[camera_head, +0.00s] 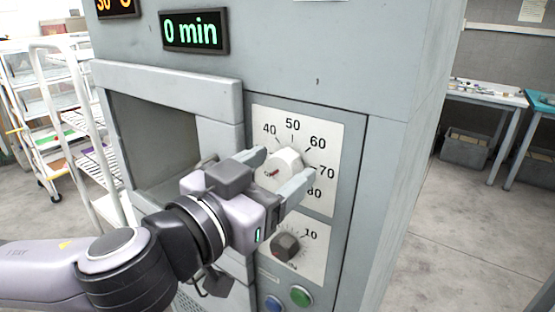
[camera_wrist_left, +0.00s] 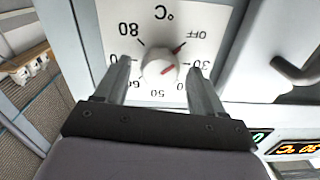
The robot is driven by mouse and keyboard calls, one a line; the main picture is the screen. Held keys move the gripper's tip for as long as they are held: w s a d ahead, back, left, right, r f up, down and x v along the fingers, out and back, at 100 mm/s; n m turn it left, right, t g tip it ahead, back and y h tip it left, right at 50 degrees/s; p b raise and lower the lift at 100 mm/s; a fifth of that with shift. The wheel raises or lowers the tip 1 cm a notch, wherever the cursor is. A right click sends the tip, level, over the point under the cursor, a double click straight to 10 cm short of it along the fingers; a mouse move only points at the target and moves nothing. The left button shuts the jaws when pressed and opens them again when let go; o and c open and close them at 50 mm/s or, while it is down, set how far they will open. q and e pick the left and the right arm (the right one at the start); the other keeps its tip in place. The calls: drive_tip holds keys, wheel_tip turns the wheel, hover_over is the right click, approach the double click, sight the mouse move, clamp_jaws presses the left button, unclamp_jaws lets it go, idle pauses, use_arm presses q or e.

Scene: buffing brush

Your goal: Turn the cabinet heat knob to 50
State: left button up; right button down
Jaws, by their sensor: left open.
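The heat knob (camera_head: 287,158) is white and round, on a white dial plate (camera_head: 326,150) marked 40 to 80 in the head view. In the left wrist view the knob (camera_wrist_left: 153,75) appears upside down, its red mark pointing toward OFF. My left gripper (camera_head: 280,168) is open in front of the panel, one finger on either side of the knob. In the left wrist view the gripper (camera_wrist_left: 160,68) shows gaps between both fingers and the knob. The gripper hides the dial's lower left in the head view. My right gripper is not seen.
A dark lower knob (camera_head: 286,246) sits below the dial, with a green button (camera_head: 301,296) and a blue button (camera_head: 274,303) under it. An open cabinet recess (camera_head: 150,135) lies left of the dial. A display (camera_head: 194,32) above reads 0 min.

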use_arm(q)
drive_tip(key=shift+w+d, duration=0.25)
drive_tip(key=shift+w, duration=0.1)
drive_tip(key=c, duration=1.1)
drive_tip(key=shift+o, duration=0.2)
drive_tip(key=shift+m, duration=0.3)
